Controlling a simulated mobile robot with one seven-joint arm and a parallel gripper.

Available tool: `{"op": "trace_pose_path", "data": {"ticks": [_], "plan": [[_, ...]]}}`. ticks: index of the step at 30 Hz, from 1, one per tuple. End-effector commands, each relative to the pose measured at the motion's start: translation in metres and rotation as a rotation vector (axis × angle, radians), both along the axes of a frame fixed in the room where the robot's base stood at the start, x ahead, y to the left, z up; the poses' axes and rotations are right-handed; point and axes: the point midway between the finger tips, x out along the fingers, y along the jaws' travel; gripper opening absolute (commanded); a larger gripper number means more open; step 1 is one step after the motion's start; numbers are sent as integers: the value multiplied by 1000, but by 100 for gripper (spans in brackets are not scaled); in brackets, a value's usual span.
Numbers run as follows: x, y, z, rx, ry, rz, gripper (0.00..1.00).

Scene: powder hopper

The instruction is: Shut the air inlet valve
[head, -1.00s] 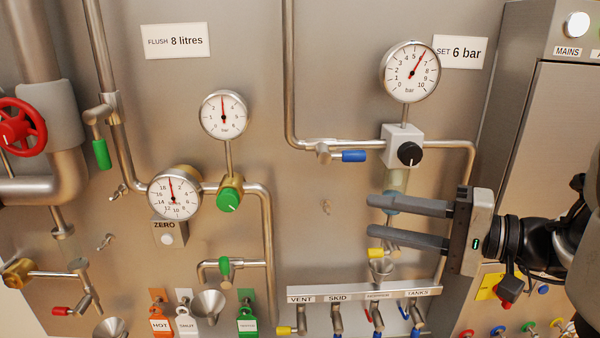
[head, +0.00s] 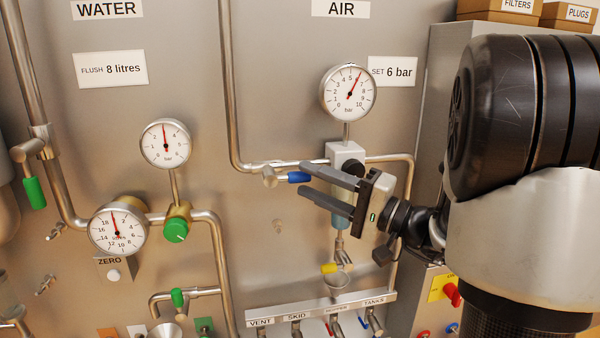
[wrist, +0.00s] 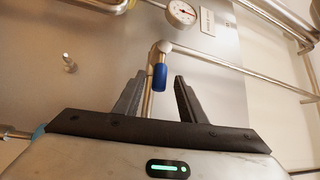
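The air inlet valve is on the steel pipe under the AIR label, with a metal body (head: 269,176) and a blue lever handle (head: 299,177). In the head view the handle points right, lying along the horizontal pipe run. My gripper (head: 303,179) is open and empty, its two dark fingers reaching left toward the handle. In the wrist view the blue handle (wrist: 159,77) shows in the gap between the open fingertips (wrist: 161,76). I cannot tell whether the tips are level with it or short of it; no contact is visible.
A grey regulator (head: 346,153) and the 6 bar gauge (head: 348,93) are close above my gripper. The panel left of the valve is mostly clear up to the water gauge (head: 165,143).

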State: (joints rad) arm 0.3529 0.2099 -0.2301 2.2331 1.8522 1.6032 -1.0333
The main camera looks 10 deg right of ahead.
Motion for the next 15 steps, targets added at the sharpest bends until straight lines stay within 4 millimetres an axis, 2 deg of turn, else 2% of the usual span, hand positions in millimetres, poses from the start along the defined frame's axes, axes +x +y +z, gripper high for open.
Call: {"op": "trace_pose_path", "data": {"ticks": [6, 15], "plan": [[18, 19, 4, -1, 1, 1, 37], [22, 23, 5, -1, 1, 0, 37]]}}
